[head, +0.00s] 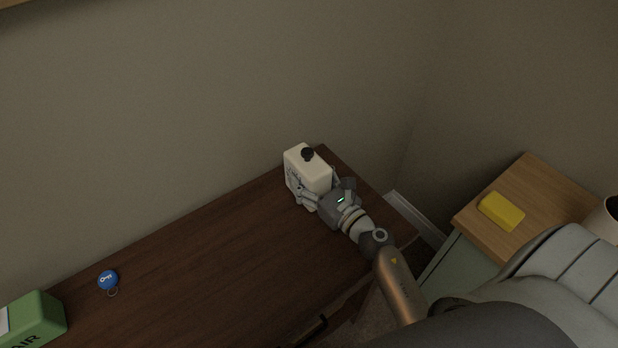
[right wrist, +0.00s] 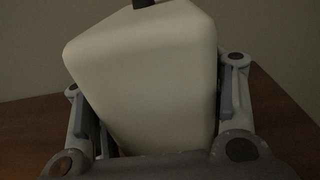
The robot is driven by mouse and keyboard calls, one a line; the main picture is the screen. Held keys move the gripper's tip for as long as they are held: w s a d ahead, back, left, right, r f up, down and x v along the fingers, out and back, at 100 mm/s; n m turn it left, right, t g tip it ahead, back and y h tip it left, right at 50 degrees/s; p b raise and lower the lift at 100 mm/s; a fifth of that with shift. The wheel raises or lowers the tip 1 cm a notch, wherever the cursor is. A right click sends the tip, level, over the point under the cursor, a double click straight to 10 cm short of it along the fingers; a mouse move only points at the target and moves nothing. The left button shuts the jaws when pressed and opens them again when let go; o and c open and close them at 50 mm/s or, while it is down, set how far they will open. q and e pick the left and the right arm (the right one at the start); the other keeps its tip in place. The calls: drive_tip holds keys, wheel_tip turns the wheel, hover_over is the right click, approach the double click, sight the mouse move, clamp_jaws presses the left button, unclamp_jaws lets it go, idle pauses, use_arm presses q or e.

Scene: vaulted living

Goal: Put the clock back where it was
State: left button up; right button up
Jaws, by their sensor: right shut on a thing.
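The clock (head: 311,172) is a cream box with a dark knob on top and dark markings on its left face. It is at the far right end of the dark wooden table, close to the wall. My right gripper (head: 318,192) is shut on it from the near right side. In the right wrist view the clock's pale body (right wrist: 150,75) fills the space between the two fingers and looks tilted there. Its underside is hidden, so I cannot tell whether it touches the tabletop. My left gripper is not in view.
The dark table (head: 215,250) is mostly clear. A blue key tag (head: 108,280) and a green box (head: 32,318) are at its left. A light wooden cabinet (head: 545,195) with a yellow block (head: 501,211) stands to the right, across a gap. The wall is close behind.

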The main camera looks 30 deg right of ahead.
drive_tip(key=shift+f, duration=0.2)
drive_tip(key=o, duration=1.3)
drive_tip(key=shift+r, duration=0.1)
drive_tip(key=shift+r, duration=0.2)
drive_tip(key=s+b, duration=0.1)
drive_tip(key=s, duration=0.2)
drive_tip(key=s+d+b, duration=0.1)
drive_tip(key=s, duration=0.3)
drive_tip(key=s+d+b, duration=0.1)
drive_tip(key=s, duration=0.3)
drive_tip(key=shift+f, duration=0.25)
drive_tip(key=shift+s+r+b, duration=0.15)
drive_tip(key=shift+s+b, duration=0.2)
drive_tip(key=shift+s, duration=0.1)
